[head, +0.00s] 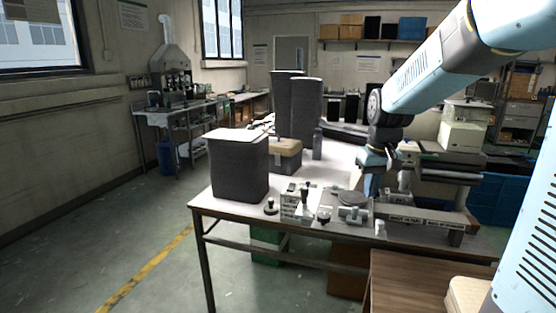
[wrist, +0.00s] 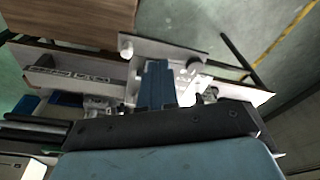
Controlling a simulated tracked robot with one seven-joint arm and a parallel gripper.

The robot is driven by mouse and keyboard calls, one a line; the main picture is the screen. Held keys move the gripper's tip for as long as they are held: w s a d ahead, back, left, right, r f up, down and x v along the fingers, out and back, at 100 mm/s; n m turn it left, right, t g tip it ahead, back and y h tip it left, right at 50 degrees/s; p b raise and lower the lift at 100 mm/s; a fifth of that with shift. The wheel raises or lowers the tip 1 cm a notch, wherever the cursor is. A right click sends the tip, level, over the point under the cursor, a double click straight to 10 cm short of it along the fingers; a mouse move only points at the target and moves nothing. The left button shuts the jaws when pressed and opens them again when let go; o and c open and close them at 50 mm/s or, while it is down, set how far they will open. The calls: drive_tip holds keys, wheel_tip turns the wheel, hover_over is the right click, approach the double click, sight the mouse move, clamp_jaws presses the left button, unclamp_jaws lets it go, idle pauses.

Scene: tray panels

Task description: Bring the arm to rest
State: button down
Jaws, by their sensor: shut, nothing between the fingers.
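My arm reaches in from the upper right of the head view, and its light blue link slopes down to the left. My gripper (head: 371,190) hangs at its end, pointing down over the right part of the white worktable (head: 225,200). It is shut and empty. In the wrist view the closed blue fingers of my gripper (wrist: 156,84) show over the tray panels. The panel with a round disc (head: 351,198) is just below and left of my gripper. I cannot tell whether the fingertips touch anything.
A panel with a black-knobbed lever (head: 304,198) stands left of the disc panel. A tall dark grey bin (head: 239,165) and a tan box (head: 286,155) stand behind. A labelled long bar (head: 416,218) lies to the right. A brown wooden table (head: 410,280) is in front. Floor is clear at left.

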drive_tip(key=s+r+t, duration=0.2)
drive_tip(key=s, duration=0.8)
drive_tip(key=s+r+m+t, duration=0.1)
drive_tip(key=s+r, duration=0.2)
drive_tip(key=s, duration=0.8)
drive_tip(key=shift+a+r+m+t, duration=0.25)
drive_tip(key=shift+m+t, duration=0.05)
drive_tip(key=shift+t, duration=0.1)
